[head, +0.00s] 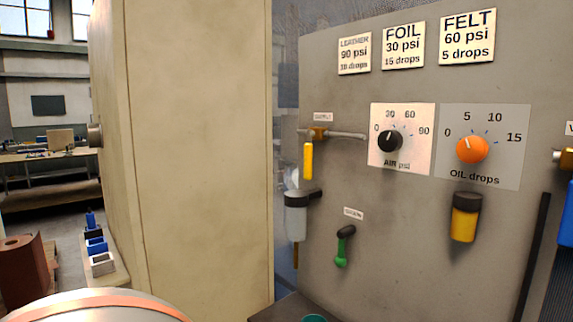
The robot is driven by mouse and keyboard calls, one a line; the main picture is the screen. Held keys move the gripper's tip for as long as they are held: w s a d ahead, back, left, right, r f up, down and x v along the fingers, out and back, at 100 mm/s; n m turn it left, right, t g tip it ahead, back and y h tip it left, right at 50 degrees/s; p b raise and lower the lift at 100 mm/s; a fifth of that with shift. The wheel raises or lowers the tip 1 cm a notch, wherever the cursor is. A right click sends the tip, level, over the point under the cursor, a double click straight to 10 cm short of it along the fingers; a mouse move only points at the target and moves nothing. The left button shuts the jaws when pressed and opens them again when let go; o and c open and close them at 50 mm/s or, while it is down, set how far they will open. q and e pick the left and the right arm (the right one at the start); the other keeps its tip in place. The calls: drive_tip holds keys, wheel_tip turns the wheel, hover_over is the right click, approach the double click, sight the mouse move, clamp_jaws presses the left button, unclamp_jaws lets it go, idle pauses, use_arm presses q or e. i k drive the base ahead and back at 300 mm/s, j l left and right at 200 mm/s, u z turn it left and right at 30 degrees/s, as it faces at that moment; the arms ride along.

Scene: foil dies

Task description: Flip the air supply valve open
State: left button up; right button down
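The air supply valve (319,133) is a small brass fitting under a small label that seems to read SUPPLY, on the left part of the grey panel in the head view. Its yellow lever (308,161) hangs straight down. A metal pipe (346,135) runs from the valve to the right, at right angles to the lever. Neither of my grippers shows in this view, and nothing touches the lever.
The grey panel (400,255) also carries an AIR psi dial (390,141), an orange OIL drops knob (472,149), a filter bowl (297,218) and a green drain lever (341,248). A tall beige cabinet (200,150) stands left of the panel.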

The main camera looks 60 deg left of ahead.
sight(307, 168)
drive_tip(key=u, duration=1.6)
